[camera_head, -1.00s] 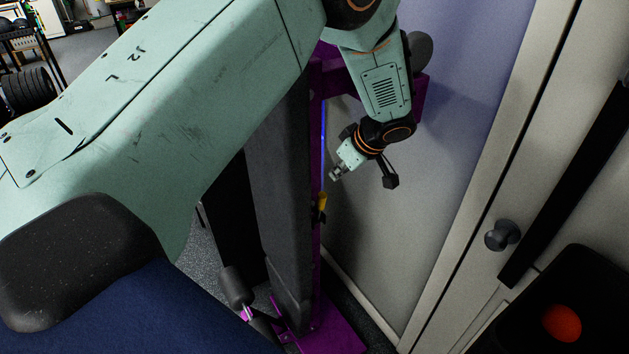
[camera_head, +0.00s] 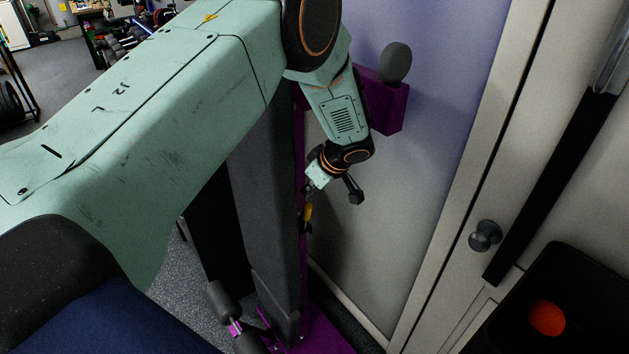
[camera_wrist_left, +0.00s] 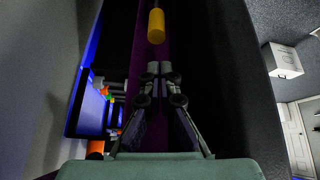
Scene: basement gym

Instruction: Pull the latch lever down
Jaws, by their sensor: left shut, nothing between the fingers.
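The latch lever appears as a small yellow grip (camera_head: 308,212) on the upright of the purple gym machine (camera_head: 385,100). In the left wrist view the yellow grip (camera_wrist_left: 156,27) hangs just beyond the fingertips, near the top of the picture. My left gripper (camera_head: 309,190) is right above the yellow grip in the head view; whether they touch cannot be told. In the left wrist view the left gripper (camera_wrist_left: 160,69) has its fingertips together with nothing between them. The lever's far end and pivot are hidden. My right gripper is not in view.
A dark padded board (camera_head: 268,190) stands close left of the gripper. A wall and a door with a round knob (camera_head: 485,236) are to the right. A black bin with an orange ball (camera_head: 547,318) is at lower right. A grey roller (camera_head: 396,62) sticks out above.

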